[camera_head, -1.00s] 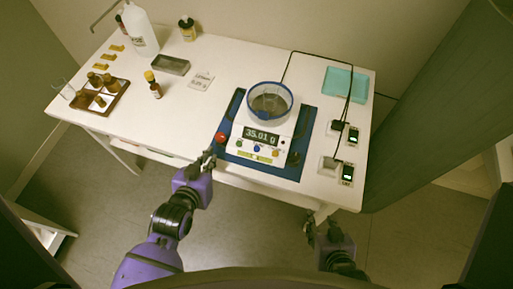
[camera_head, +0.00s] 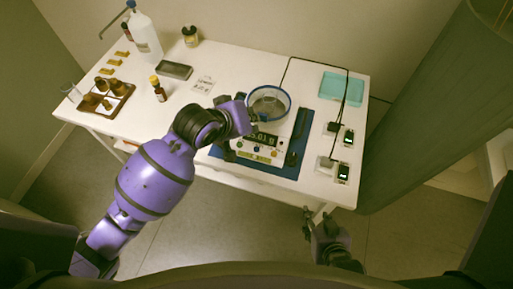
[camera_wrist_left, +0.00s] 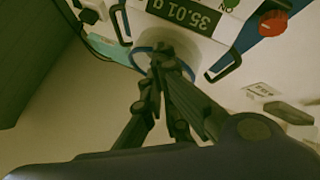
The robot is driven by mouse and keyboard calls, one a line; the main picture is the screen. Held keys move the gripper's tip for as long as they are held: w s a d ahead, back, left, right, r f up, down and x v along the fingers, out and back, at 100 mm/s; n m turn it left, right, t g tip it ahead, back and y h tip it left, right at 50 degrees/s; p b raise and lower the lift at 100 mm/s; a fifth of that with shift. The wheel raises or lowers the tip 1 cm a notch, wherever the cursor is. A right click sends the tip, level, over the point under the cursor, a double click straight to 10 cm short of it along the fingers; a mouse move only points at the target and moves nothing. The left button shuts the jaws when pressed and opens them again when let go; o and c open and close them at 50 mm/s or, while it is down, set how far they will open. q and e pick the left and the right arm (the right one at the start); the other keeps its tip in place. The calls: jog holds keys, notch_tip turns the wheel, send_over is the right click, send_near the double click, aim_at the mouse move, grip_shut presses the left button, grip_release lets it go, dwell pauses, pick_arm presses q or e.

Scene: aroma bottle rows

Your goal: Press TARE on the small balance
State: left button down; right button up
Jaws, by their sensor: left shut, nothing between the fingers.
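The small balance (camera_head: 258,150) stands on a blue mat (camera_head: 285,168) near the table's front edge. A clear bowl (camera_head: 268,104) with a blue rim sits on it. Its display (camera_wrist_left: 184,13) reads 35.01 g, upside down in the left wrist view. Coloured buttons (camera_head: 257,150) line its front; I cannot read which is TARE. My left gripper (camera_wrist_left: 160,62) is shut and empty, its fingertips overlapping the bowl's rim in the left wrist view; I cannot tell contact.
A red knob (camera_wrist_left: 272,22) is beside the balance. Two small devices (camera_head: 345,155) with cables and a teal tray (camera_head: 342,86) lie at the right. A brown bottle (camera_head: 158,90), dark tray (camera_head: 175,71) and wooden rack (camera_head: 118,103) are at the left.

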pick_arm(q)
send_over(257, 149)
jog(key=w+a, duration=0.1)
jog(key=w, duration=0.1)
jog(key=f, duration=0.6)
jog(key=shift+s+a+f, duration=0.1)
jog(key=shift+s+a, duration=0.05)
jog(key=shift+a, duration=0.05)
notch_tip(257, 149, down, 2)
jog(key=shift+f+b, duration=0.25)
jog(key=shift+b, duration=0.2)
pick_arm(e)
jog(key=shift+w+d, duration=0.15)
jog(key=shift+d, duration=0.25)
jog(key=shift+s+a+f, duration=0.1)
jog(key=shift+s+f, duration=0.15)
jog(key=shift+f, duration=0.1)
jog(key=shift+w+r, duration=0.1)
jog(key=shift+r, duration=0.05)
